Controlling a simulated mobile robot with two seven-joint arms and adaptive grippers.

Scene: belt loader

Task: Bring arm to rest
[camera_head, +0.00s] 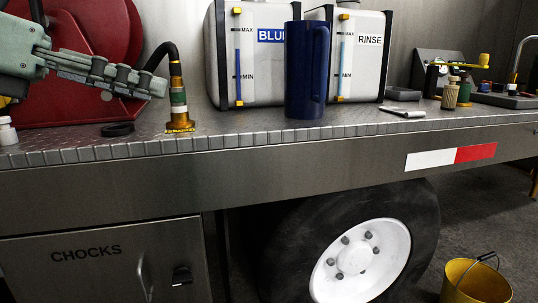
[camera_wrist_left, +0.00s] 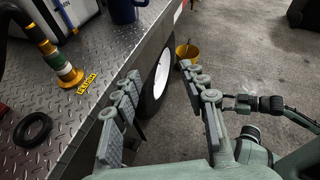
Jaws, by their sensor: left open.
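My left gripper (camera_head: 110,75) is at the left of the head view, in front of the red reel and above the metal deck. In the left wrist view its two fingers (camera_wrist_left: 160,72) stand well apart with nothing between them. It is clear of the hose fitting (camera_head: 179,112), which stands upright on the deck to its right. Parts that look like my right arm (camera_wrist_left: 268,104) show at the right of the left wrist view. Its gripper end is too small to read.
The deck (camera_head: 230,130) carries a blue jug (camera_head: 307,70), the BLUE tank (camera_head: 222,60), the RINSE tank (camera_head: 370,65), a black ring (camera_head: 117,129) and small fittings at the right. A yellow bucket (camera_head: 475,283) stands on the floor near the wheel (camera_head: 360,262). Open floor lies beyond the deck edge.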

